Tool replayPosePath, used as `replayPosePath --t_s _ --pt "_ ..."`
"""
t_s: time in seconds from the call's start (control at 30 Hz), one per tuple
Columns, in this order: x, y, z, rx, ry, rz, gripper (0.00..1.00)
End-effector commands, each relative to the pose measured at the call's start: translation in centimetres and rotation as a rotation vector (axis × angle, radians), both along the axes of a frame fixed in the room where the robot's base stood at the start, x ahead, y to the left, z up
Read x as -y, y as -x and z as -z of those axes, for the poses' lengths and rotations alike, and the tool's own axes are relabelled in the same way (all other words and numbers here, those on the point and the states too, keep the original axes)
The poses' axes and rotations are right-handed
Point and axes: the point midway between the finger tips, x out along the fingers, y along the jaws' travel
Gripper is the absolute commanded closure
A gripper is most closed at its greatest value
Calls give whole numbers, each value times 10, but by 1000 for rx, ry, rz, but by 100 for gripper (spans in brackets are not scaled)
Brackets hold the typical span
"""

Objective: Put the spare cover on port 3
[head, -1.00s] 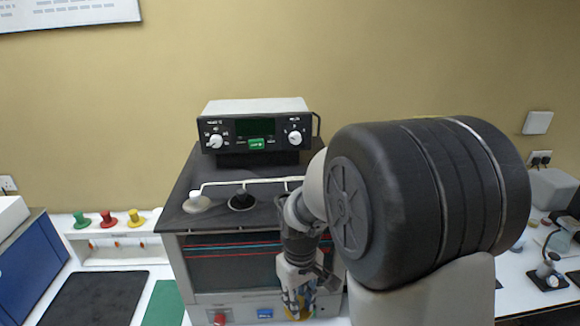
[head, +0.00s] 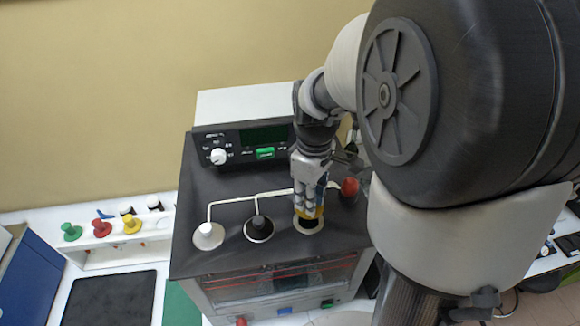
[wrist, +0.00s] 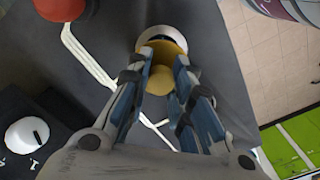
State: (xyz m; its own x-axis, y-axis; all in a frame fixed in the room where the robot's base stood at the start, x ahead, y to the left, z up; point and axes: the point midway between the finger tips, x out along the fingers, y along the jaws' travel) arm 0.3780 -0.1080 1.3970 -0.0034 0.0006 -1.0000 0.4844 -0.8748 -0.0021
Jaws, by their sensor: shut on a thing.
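My gripper (head: 308,208) is shut on a yellow cover (wrist: 162,72). In the head view it is over the third port from the left, on the dark top of the machine. That port (head: 308,225) shows a pale ring and a dark opening just below the cover. In the wrist view the port's rim (wrist: 152,36) shows just beyond the cover, which partly overlaps it. I cannot tell whether they touch. The fingers hide part of the cover.
A white cover (head: 208,235), a black cover (head: 258,226) and a red cover (head: 349,189) stand on the other ports. A control box (head: 240,142) stands behind. Green (head: 71,231), red (head: 101,226) and yellow (head: 132,222) covers sit on a white rack at left.

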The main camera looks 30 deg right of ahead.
Motion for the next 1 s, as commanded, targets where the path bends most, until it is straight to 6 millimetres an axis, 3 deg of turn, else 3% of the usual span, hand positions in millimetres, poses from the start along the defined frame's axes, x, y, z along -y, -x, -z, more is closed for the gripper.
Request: replayPosePath --t_s 0.27,0.77,1.0 --pt "0 0 9 0 0 0 100" --pt "0 0 50 0 0 0 100" --pt "0 0 39 1 0 0 100"
